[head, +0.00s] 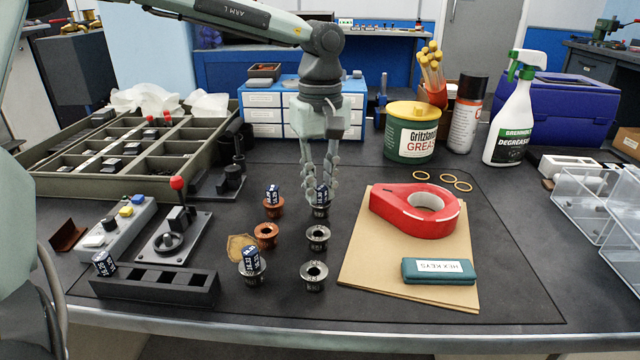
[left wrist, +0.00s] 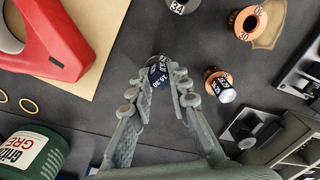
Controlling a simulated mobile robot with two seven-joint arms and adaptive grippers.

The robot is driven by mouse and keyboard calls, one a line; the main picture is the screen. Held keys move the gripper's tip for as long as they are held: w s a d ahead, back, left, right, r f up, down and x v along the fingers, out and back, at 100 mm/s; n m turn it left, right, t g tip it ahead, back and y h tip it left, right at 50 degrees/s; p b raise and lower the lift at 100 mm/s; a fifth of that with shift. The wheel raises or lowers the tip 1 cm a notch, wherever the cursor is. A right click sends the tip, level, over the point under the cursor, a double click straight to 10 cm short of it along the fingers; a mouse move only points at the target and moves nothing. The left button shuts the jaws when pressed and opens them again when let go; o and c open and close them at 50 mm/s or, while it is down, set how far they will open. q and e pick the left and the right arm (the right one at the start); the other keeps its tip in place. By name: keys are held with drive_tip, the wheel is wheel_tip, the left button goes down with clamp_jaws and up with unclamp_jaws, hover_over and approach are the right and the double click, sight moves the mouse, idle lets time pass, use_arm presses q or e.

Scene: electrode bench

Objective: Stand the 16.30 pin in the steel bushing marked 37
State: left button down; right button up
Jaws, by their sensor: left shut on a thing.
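My left gripper (head: 321,190) is shut on a pin with a dark blue label (head: 321,194); the left wrist view shows the fingers (left wrist: 158,90) around this 16.30 pin (left wrist: 158,74). The pin is upright, directly over or in a steel bushing (head: 320,212) at the back of the right column. The fingers hide much of both, so I cannot tell how deep the pin sits. No mark 37 is readable. An empty steel bushing (head: 318,238) in front reads 34 in the left wrist view (left wrist: 182,4). My right gripper is not in view.
A copper bushing with a pin (head: 273,207) stands close left of the gripper. An empty copper bushing (head: 265,236), a steel bushing with a pin (head: 252,271) and an empty steel bushing (head: 314,276) are nearer. A red tape dispenser (head: 390,205) lies right on cardboard (head: 365,270).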

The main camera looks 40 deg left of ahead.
use_arm(q)
drive_tip(key=c, duration=1.3)
unclamp_jaws()
drive_tip(key=shift+c, duration=0.2)
wheel_tip(320, 180, up, 12)
